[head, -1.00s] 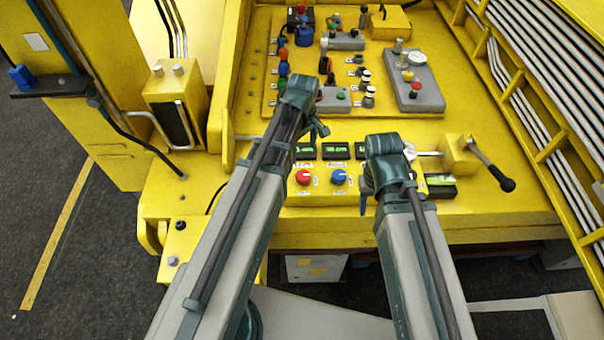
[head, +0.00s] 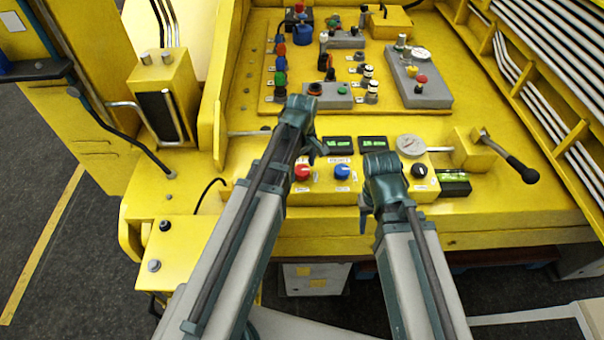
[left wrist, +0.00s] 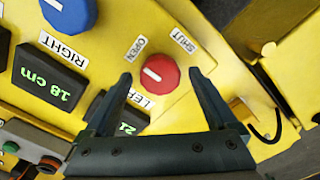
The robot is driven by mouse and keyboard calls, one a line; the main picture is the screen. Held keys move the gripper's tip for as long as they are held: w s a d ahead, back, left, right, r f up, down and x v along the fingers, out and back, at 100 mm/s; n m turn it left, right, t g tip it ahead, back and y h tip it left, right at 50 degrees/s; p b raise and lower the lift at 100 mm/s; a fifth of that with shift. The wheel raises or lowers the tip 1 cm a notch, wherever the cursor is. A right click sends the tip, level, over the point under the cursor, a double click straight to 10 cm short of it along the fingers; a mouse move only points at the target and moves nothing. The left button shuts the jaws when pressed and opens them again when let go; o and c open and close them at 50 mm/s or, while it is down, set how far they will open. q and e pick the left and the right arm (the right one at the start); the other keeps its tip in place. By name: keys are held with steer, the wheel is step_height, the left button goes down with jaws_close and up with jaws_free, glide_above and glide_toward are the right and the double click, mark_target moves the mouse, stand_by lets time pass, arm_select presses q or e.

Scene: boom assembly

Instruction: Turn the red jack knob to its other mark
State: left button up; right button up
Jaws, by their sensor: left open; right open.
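The red jack knob (head: 302,172) sits on the yellow front panel, left of a blue knob (head: 342,171). In the left wrist view the red knob (left wrist: 162,72) has a white pointer line aimed up and left, on the side of the OPEN label (left wrist: 137,48); the SHUT label (left wrist: 183,40) is up and right. My left gripper (left wrist: 160,76) is open, its fingertips on either side of the knob in the picture; I cannot tell the height gap. In the head view my left gripper (head: 314,150) is just above the knob. My right gripper (head: 364,218) is open and empty, right of the blue knob.
Green-lit displays (head: 373,144) stand behind the knobs. To the right are a round gauge (head: 410,145), a black knob (head: 419,171) and a lever with a black grip (head: 522,170). A panel of valves and buttons (head: 262,95) lies further back.

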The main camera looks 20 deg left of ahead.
arm_select(q)
steer(key=shift+f, duration=0.15)
steer(key=c, duration=1.4)
steer(key=shift+o, duration=0.2)
steer(key=shift+m, duration=0.3)
steer(key=m, duration=0.3)
steer(key=shift+m, duration=0.4)
steer(key=m, duration=0.9)
steer(key=shift+m, duration=2.2)
